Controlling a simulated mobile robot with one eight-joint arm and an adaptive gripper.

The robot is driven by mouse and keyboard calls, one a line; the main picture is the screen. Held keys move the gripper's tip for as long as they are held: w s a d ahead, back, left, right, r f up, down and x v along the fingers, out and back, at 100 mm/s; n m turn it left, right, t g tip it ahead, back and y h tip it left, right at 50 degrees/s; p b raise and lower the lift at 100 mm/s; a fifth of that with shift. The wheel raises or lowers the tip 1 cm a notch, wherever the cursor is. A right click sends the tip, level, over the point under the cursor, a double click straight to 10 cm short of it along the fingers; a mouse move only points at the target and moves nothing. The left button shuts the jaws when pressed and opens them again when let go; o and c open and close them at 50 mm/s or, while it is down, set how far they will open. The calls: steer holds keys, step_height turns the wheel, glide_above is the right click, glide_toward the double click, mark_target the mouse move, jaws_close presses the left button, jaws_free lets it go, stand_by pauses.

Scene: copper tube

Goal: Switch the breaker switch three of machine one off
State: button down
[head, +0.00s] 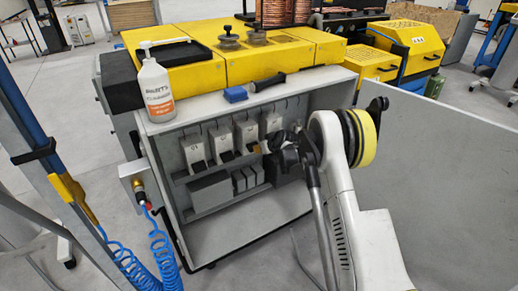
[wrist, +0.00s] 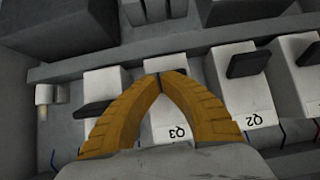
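Breaker switch three is the white block marked Q3 (wrist: 178,130), which appears upside down in the wrist view. My gripper (wrist: 160,74) is in front of it, its two yellow fingers bowed and meeting at the tips near the block's upper edge. No object shows between the fingers. In the head view the breakers stand in a row inside the open grey cabinet, and my gripper (head: 256,147) reaches in at the row's right part.
Breaker Q2 (wrist: 236,95) is right of Q3 in the wrist view, its black lever (wrist: 248,62) near the upper end. The breaker to the left has its lever (wrist: 92,109) lower. The open door (head: 450,170) is at right.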

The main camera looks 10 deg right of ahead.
stand_by(0.3)
steer(key=shift+r+p, duration=0.35)
steer(key=shift+r, duration=0.45)
